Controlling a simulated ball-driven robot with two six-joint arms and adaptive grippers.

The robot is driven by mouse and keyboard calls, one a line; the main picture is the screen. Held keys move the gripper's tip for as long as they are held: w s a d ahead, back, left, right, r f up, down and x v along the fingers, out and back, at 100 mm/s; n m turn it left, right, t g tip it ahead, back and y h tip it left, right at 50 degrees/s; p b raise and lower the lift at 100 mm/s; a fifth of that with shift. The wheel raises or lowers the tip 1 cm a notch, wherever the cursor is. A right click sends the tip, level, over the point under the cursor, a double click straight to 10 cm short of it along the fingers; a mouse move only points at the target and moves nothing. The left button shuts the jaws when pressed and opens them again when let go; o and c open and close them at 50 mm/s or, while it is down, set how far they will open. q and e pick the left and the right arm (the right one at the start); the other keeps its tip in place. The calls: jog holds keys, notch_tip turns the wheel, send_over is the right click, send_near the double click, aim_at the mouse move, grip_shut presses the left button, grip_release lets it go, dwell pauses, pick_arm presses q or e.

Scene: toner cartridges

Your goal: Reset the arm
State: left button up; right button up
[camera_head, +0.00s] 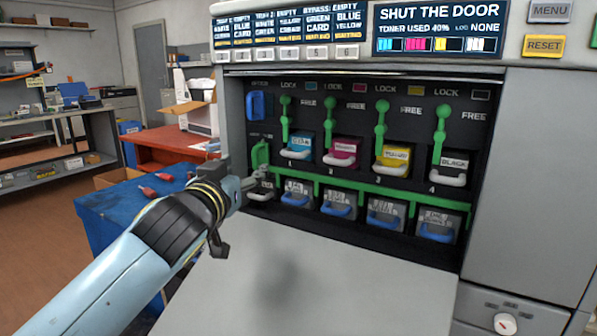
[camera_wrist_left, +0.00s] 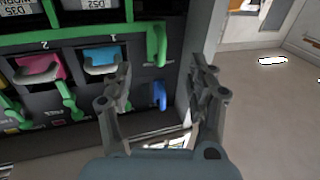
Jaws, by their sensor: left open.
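My left arm comes in from the left in the head view. Its gripper (camera_head: 255,182) is at the left edge of the printer's open toner bay, near the lower left green lever (camera_head: 260,155). In the wrist view the left gripper (camera_wrist_left: 160,85) has its fingers spread apart with nothing between them. A blue latch (camera_wrist_left: 158,95) shows beyond and between the fingers. The cyan (camera_head: 299,150), magenta (camera_head: 342,153), yellow (camera_head: 393,159) and black (camera_head: 450,168) cartridges sit in their numbered slots. My right gripper is not in view.
The printer door (camera_head: 310,290) is folded down in front of the bay. Blue-handled boxes (camera_head: 338,205) sit in the lower row behind a green rail. The printer screen (camera_head: 438,30) reads "SHUT THE DOOR". A blue-covered table (camera_head: 115,205) stands left, with red-handled tools on it.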

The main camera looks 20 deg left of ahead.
pick_arm(q)
jog(key=s+f+g, duration=0.2)
jog(key=s+f, duration=0.2)
jog(key=s+f+g, duration=0.3)
jog(key=s+f, duration=0.1)
jog(key=s, duration=0.1)
jog(key=s+d+f+g, duration=0.1)
jog(key=s+f+g, duration=0.1)
jog(key=s+f, duration=0.2)
jog(key=shift+s+f, duration=0.3)
jog(key=shift+s, duration=0.2)
jog(key=s+d+f+m+g+h, duration=0.2)
jog(key=s+d+f+g, duration=0.15)
jog(key=s, duration=0.55)
jog(key=s+d+f+m+g+h, duration=0.15)
jog(key=s+g, duration=0.25)
jog(key=s, duration=0.5)
notch_tip(320, 180, down, 25)
jog(key=s+a+g, duration=0.1)
jog(key=s+a, duration=0.1)
jog(key=s+a+f+g, duration=0.1)
jog(key=s+f, duration=1.6)
jog(key=s, duration=0.2)
jog(key=shift+f, duration=0.15)
